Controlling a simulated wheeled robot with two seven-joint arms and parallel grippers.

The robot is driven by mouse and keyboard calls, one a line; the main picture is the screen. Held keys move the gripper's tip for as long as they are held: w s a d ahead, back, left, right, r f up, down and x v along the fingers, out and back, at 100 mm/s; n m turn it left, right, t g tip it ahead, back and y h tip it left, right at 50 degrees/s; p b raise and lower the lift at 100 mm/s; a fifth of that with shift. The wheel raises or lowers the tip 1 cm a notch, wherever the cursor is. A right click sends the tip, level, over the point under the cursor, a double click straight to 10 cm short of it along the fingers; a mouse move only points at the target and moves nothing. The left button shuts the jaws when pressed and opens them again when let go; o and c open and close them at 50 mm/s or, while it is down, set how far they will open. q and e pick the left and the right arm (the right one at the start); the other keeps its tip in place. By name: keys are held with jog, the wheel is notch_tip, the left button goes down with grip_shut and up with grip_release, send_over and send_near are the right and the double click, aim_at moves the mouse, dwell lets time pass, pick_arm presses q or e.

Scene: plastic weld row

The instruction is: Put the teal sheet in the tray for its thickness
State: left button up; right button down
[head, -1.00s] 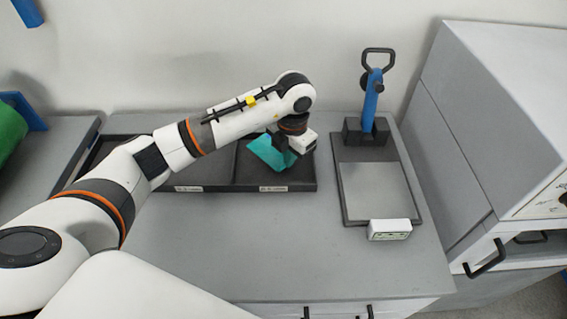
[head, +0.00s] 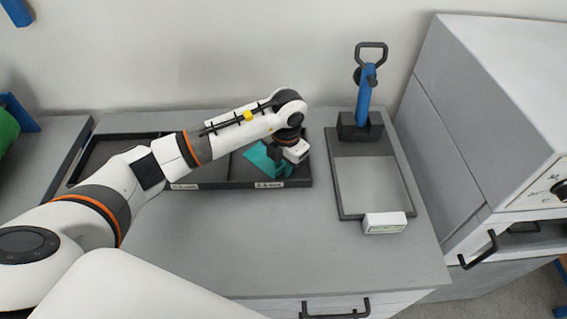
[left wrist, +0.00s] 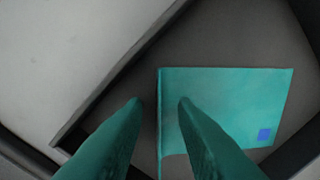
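The teal sheet (head: 257,158) is in the right section of the black tray (head: 300,184), seen partly behind my left gripper. In the left wrist view the sheet (left wrist: 225,95) shows a small blue square near one corner and seems to lie on the dark tray floor. My left gripper (head: 280,168) is low over this section. Its fingers (left wrist: 160,103) stand apart, with the sheet's left edge showing between them. I cannot tell whether they touch it. My right gripper is out of view.
The tray's left section is partly hidden by my left arm. White labels (head: 270,185) sit on the tray front, too small to read surely. A blue-handled device (head: 366,95) with a grey plate (head: 372,185) and a small white display box (head: 384,223) stands right. The front counter is clear.

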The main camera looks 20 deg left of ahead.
pick_arm(q)
jog(key=shift+r, duration=0.3)
notch_tip(320, 180, up, 12)
jog(key=b, duration=0.1)
jog(key=shift+s+d+f, duration=0.15)
jog(key=shift+d, duration=0.2)
